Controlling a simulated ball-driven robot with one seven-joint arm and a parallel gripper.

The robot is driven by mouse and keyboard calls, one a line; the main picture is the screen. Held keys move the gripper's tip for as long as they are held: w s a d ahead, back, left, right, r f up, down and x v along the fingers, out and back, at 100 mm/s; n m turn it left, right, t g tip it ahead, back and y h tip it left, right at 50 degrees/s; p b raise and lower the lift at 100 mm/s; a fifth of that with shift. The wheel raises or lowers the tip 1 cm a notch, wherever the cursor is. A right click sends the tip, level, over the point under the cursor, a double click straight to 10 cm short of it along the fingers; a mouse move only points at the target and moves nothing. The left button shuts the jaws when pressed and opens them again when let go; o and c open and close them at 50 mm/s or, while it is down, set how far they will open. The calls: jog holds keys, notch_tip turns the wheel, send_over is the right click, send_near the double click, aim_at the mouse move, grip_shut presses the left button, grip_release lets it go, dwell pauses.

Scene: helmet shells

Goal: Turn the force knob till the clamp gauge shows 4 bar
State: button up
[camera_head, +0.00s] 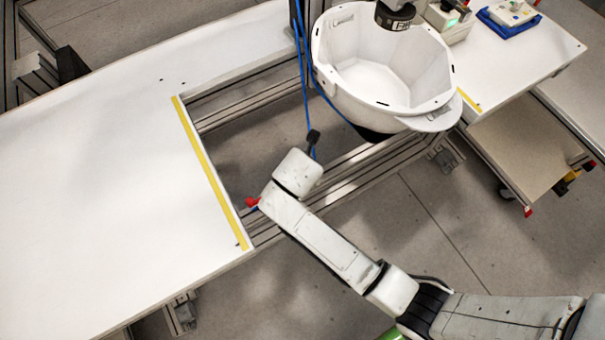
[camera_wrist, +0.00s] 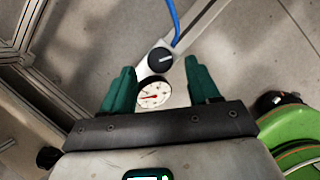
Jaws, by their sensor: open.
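The force knob (camera_wrist: 160,60) is black and round with a pale mark across its face, set on a light bracket in the wrist view. The clamp gauge (camera_wrist: 153,92) is a round white dial with a dark rim and a red needle. The needle lies roughly sideways across the dial; its figures are too small to read. My gripper (camera_wrist: 161,78) is open, with one teal finger on each side of the gauge and knob. Neither finger visibly touches the knob. In the head view my arm's end covers this area, and knob and gauge cannot be made out.
The left table (camera_head: 95,190) is mostly bare. Blue hose (camera_wrist: 172,18) runs to the knob's bracket. A green round part (camera_wrist: 295,130) lies right of my gripper.

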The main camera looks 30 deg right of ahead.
jog(key=shift+x, duration=1.7)
jog(key=shift+c, duration=0.4)
jog(key=c, duration=1)
jog(key=shift+o, duration=0.2)
jog(key=shift+r+m, duration=0.1)
jog(key=shift+m, duration=0.2)
